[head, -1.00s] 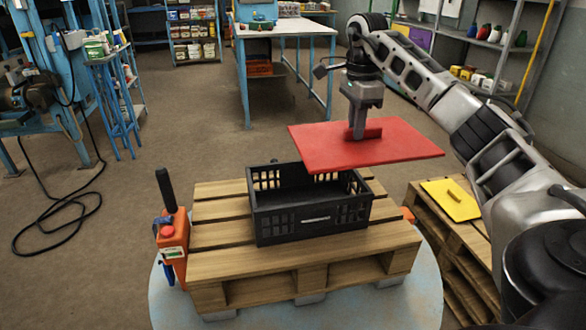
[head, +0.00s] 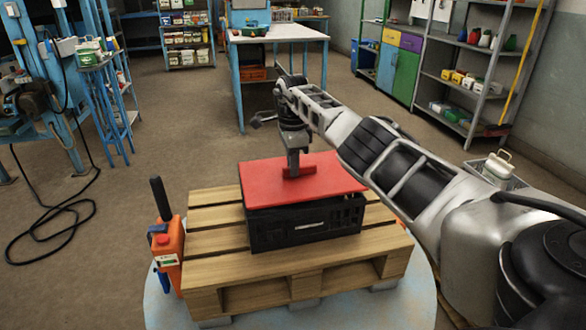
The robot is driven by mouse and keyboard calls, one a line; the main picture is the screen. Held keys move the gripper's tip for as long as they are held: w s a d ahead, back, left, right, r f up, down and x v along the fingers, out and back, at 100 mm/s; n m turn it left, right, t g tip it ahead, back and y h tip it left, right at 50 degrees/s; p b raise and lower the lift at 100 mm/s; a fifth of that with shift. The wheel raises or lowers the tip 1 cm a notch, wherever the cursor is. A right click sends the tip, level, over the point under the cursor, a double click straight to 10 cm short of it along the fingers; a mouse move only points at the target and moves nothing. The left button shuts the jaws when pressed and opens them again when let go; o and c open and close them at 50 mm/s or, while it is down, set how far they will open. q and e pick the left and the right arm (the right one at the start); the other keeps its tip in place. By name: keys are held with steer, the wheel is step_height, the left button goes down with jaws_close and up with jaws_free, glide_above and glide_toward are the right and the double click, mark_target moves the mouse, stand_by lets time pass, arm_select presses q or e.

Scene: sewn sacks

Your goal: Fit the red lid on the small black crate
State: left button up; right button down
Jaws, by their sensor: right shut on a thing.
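The small black crate (head: 306,226) stands on a wooden pallet (head: 205,265). The flat red lid (head: 330,182) lies over the crate's top and hides its inside. The lid's front edge is at or just above the rim. I cannot tell whether it is seated or still slightly raised. My right gripper (head: 292,172) is shut on the raised red handle in the middle of the lid, from above. My left gripper is not in view.
The pallet rests on a round pale blue platform (head: 160,311). An orange control box (head: 168,243) with a black lever stands at the pallet's left side. A blue workbench (head: 275,36) and shelves stand behind. Bare pallet slats show left of the crate.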

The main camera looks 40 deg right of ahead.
steer(key=shift+f, duration=0.65)
steer(key=shift+f+b, duration=0.55)
steer(key=shift+f, duration=0.05)
steer(key=c, duration=1.4)
jaws_free()
steer(key=shift+r, duration=0.1)
steer(key=shift+o, duration=0.2)
steer(key=shift+r, duration=0.1)
